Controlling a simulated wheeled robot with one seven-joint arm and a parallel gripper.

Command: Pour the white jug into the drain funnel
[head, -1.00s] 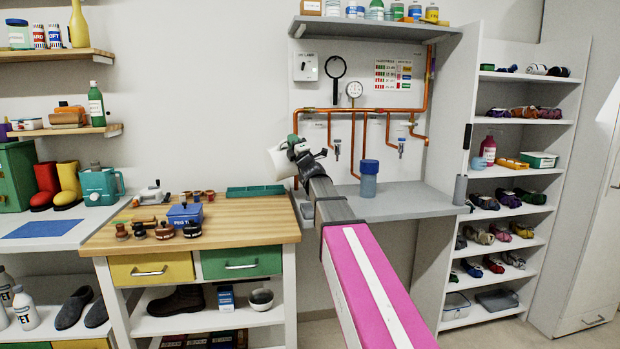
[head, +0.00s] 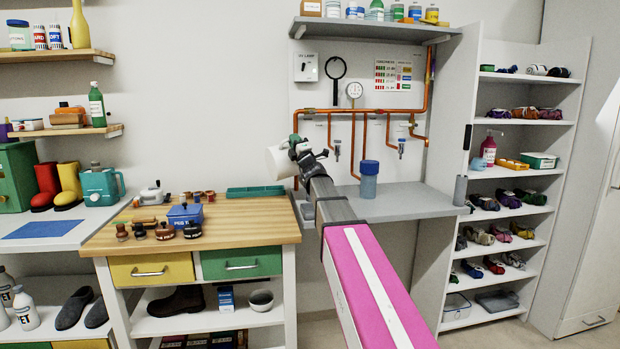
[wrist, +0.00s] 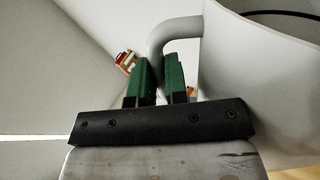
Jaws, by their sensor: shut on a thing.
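The white jug (head: 278,162) is held in the air in front of the wall, at the left end of the grey wall bench. It looks strongly tilted in the head view. My gripper (head: 296,141) is shut on the jug's handle. In the wrist view the green fingers of my gripper (wrist: 160,82) close around the handle, and the jug's grey-white body (wrist: 255,70) fills the right side with part of its open rim showing. The drain funnel cannot be made out; my arm hides part of the bench. No liquid stream is visible.
The grey bench (head: 410,202) carries a blue-lidded container (head: 369,180). Copper pipes (head: 345,112) with taps run along the wall behind. A wooden-topped cabinet (head: 240,225) with a blue box (head: 185,215) and small items stands left. Shelves (head: 515,170) stand right.

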